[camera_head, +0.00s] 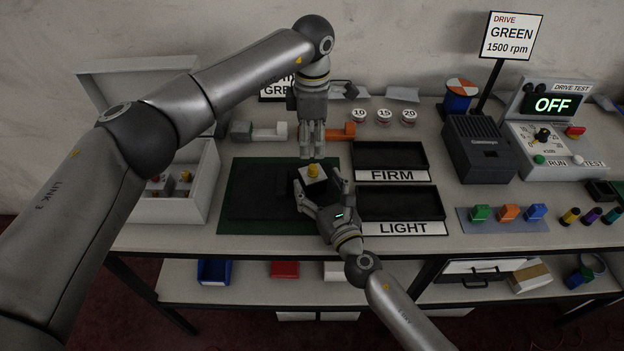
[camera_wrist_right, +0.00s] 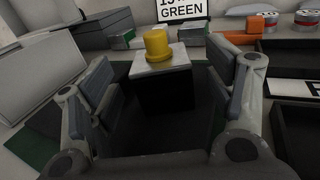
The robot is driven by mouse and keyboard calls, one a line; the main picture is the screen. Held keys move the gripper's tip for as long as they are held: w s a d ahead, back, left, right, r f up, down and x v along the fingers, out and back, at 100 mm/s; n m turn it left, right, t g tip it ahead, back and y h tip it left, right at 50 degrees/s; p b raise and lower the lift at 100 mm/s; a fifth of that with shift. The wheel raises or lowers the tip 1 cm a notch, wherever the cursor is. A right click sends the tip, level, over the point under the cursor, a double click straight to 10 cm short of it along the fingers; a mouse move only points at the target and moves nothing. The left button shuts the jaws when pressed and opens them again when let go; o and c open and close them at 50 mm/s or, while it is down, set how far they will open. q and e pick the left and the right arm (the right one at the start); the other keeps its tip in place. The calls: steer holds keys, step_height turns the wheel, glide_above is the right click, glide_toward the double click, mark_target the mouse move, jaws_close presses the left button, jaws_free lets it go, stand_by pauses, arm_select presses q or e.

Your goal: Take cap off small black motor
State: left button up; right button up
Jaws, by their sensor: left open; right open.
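The small black motor (camera_wrist_right: 163,93) is a dark block with a pale top face, and a yellow cap (camera_wrist_right: 156,43) sits upright on that top. In the head view the yellow cap (camera_head: 313,171) shows at the right edge of the dark green mat. My right gripper (camera_head: 323,190) is open, with its fingers on either side of the motor; in the right wrist view its fingers (camera_wrist_right: 166,85) stand apart from the block. My left gripper (camera_head: 313,150) is open and points down just above the cap, apart from it.
Black trays labelled FIRM (camera_head: 391,156) and LIGHT (camera_head: 401,205) lie to the right. A white box (camera_head: 178,209) with capped parts stands at left. A drive test box (camera_head: 545,135) reading OFF is at far right.

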mark_target(313, 166)
arm_select(q)
steer(key=shift+s+d+r, duration=0.1)
steer(key=shift+s, duration=0.05)
arm_select(e)
steer(key=shift+x, duration=1.25)
steer(key=shift+w, duration=0.15)
steer(key=shift+a, duration=0.1)
arm_select(q)
steer(key=shift+o, duration=0.3)
arm_select(e)
steer(key=c, duration=1.5)
arm_select(q)
step_height(313, 166, up, 4)
steer(key=n, duration=0.4)
step_height(313, 166, down, 12)
steer(key=shift+r, duration=0.25)
jaws_close()
